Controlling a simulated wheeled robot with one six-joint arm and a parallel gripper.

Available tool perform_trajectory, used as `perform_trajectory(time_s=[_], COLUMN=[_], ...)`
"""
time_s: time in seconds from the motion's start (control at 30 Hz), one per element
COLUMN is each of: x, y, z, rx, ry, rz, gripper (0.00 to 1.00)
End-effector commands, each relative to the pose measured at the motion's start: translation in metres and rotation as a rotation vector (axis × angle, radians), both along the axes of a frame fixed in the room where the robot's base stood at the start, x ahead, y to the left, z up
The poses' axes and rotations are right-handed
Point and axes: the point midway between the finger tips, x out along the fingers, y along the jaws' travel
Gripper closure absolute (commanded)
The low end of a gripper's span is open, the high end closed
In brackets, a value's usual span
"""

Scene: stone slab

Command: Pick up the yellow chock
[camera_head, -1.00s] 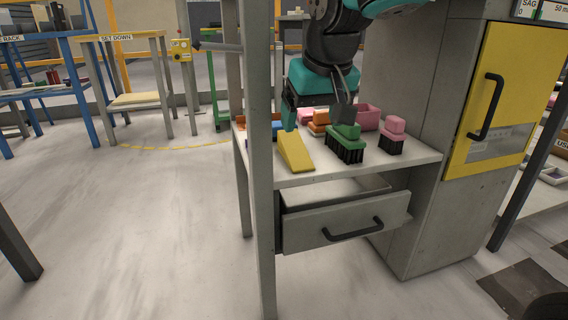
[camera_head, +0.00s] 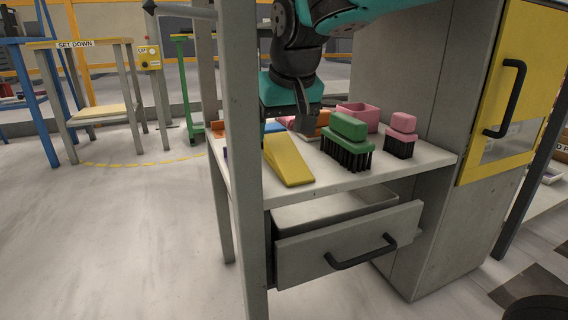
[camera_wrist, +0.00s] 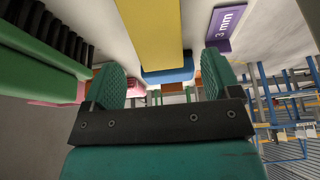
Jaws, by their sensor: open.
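The yellow chock (camera_head: 287,160) is a wedge on the grey stone slab near its front edge, just right of the upright post. In the wrist view the chock (camera_wrist: 150,32) shows as a yellow face at the top, roughly in line with the gap between my fingers. My gripper (camera_wrist: 164,76) is open, with two green textured fingers spread apart and nothing gripped. In the head view my wrist is above and behind the chock, and the fingertips are not clearly visible. I cannot tell how far the fingers are from it.
A green brush (camera_head: 348,140) stands close right of the chock, with a pink brush (camera_head: 402,135) further right. A pink bin (camera_head: 358,117) and a blue item (camera_wrist: 168,76) lie behind. A grey post (camera_head: 243,200) rises at the front left. The drawer (camera_head: 350,246) below is partly open.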

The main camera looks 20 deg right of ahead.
Motion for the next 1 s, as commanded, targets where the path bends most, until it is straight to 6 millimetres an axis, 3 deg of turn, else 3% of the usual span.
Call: perform_trajectory(time_s=[0.3,0.6,0.87,1.0], x=[0.011,0.015,0.014,0.015], y=[-0.002,-0.003,-0.003,-0.003], z=[-0.043,-0.044,-0.044,-0.043], rx=[-0.001,-0.001,0.000,0.000], ry=[0.001,0.001,0.001,0.000], rz=[-0.003,-0.004,-0.004,-0.004], gripper=[0.17,0.17,0.73,0.73])
